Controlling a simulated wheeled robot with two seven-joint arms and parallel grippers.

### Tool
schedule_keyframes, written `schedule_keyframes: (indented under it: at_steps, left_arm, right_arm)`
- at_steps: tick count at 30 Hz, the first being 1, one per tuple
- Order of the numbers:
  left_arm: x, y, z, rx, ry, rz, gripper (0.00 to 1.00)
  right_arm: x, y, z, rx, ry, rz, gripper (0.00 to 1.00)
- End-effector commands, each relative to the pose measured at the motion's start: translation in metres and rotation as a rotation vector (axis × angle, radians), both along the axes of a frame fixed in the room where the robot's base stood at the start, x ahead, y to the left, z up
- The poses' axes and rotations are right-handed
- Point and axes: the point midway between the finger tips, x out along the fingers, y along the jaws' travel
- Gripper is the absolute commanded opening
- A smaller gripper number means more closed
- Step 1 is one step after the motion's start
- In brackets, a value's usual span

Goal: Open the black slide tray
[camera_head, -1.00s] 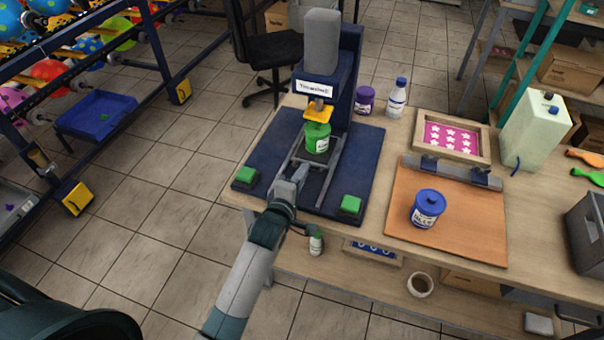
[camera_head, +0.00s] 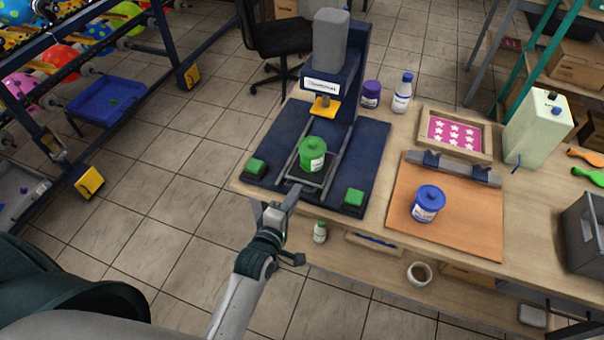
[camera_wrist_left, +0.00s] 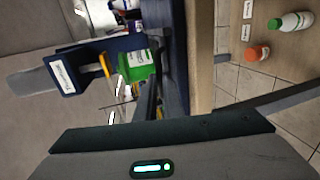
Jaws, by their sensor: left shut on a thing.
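The black slide tray (camera_head: 313,179) sits on rails on the blue base of the press (camera_head: 335,75), pulled toward the table's front edge. A green lidded jar (camera_head: 312,155) stands upright on it, in front of the yellow press head (camera_head: 324,106) rather than under it. My left gripper (camera_head: 291,196) is shut on the tray's front end at the front of the base; its fingers partly hide the exact grip. In the left wrist view the green jar (camera_wrist_left: 135,66) shows beside the dark tray edge. My right gripper is not in view.
Green buttons (camera_head: 256,167) flank the tray on the base. A blue jar (camera_head: 427,204) stands on an orange-brown board to the right.

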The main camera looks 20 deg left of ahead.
Motion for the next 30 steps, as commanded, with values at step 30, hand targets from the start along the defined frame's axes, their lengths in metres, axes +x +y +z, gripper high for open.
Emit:
schedule_keyframes:
  at_steps: [30]
  left_arm:
    - [-0.048,0.002,0.0,0.001,0.0,-0.001,0.15]
  right_arm:
    - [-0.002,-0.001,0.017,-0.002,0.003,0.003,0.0]
